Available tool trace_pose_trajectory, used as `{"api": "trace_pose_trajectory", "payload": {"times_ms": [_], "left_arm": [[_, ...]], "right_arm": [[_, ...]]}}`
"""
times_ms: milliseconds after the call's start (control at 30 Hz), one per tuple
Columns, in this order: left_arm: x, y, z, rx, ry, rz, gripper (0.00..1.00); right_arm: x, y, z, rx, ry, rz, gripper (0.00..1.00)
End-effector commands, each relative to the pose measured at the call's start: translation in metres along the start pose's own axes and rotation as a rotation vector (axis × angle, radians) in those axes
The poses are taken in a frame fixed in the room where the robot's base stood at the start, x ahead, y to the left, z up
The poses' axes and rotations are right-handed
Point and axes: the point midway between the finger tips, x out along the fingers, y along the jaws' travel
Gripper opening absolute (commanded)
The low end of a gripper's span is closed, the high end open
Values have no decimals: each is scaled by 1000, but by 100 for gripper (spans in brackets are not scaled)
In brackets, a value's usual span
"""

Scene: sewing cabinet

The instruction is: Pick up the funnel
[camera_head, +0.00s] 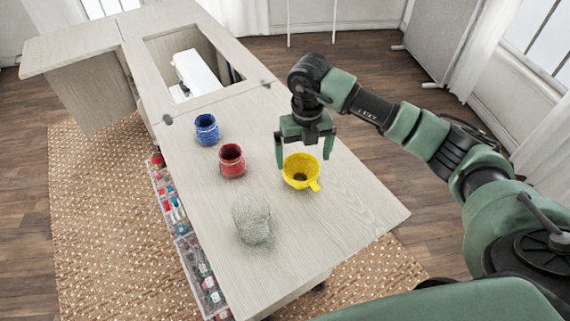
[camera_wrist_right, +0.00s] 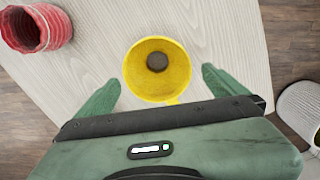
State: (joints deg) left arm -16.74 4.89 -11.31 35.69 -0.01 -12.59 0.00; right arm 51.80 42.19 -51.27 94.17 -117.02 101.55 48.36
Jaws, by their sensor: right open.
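The yellow funnel (camera_head: 300,172) sits on the pale wooden cabinet top with its wide mouth up and a small tab at its rim. My right gripper (camera_head: 304,160) is open, pointing down, above and just behind the funnel. In the right wrist view the funnel (camera_wrist_right: 157,70) shows its dark central hole. It lies ahead of and between the two spread green fingers of the right gripper (camera_wrist_right: 158,90), and I see no finger closed on it. My left gripper is not in view.
A red jar (camera_head: 231,161), a blue jar (camera_head: 207,130) and a grey lumpy object (camera_head: 252,218) stand left of the funnel on the cabinet top (camera_head: 340,215). A white sewing machine (camera_head: 196,72) sits in the recess behind. The front right of the top is clear.

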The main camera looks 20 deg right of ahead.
Motion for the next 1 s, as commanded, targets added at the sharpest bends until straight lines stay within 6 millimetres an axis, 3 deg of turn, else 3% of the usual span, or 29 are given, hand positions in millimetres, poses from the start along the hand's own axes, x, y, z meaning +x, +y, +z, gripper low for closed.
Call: {"api": "trace_pose_trajectory", "payload": {"times_ms": [367, 633, 933, 967, 1000], "left_arm": [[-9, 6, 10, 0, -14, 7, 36], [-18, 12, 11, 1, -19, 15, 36], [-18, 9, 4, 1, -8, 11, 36], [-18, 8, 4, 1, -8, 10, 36], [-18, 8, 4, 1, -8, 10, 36]], "right_arm": [[33, 0, -2, 2, 4, 0, 100], [72, 2, -3, 2, 4, 0, 100], [79, 2, -2, 1, 0, 0, 100], [79, 2, -2, 1, 0, 0, 97], [78, 2, -2, 1, 0, 0, 86]]}}
